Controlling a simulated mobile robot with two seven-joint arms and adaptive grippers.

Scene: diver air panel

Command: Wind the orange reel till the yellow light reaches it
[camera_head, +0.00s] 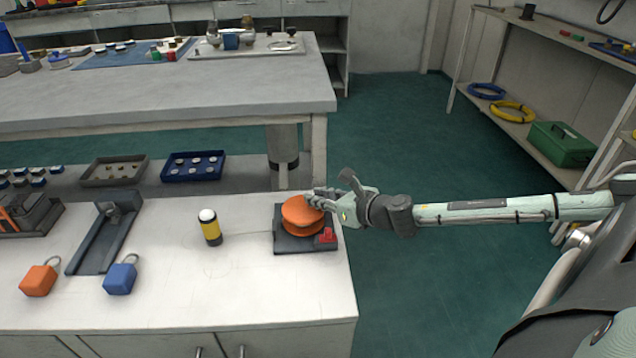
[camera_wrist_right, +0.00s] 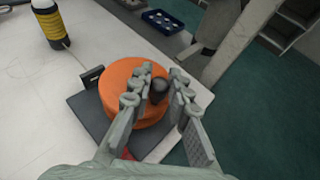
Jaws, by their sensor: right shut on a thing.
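The orange reel (camera_head: 298,216) sits on a dark base plate near the right edge of the white counter. The yellow light (camera_head: 211,230), a yellow cylinder with a white top and black base, stands upright to its left, apart from it. A thin line shows from the light toward the reel in the right wrist view, where the light is at the upper left (camera_wrist_right: 50,22). My right gripper (camera_head: 318,198) is over the reel, its fingers shut around the reel's dark crank knob (camera_wrist_right: 157,90). My left gripper is not in view.
A red piece (camera_head: 327,236) sits on the base plate's front right. An orange padlock (camera_head: 39,280), a blue padlock (camera_head: 120,278) and a grey channel-like fixture (camera_head: 101,245) are at the left. The counter between light and reel is clear.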

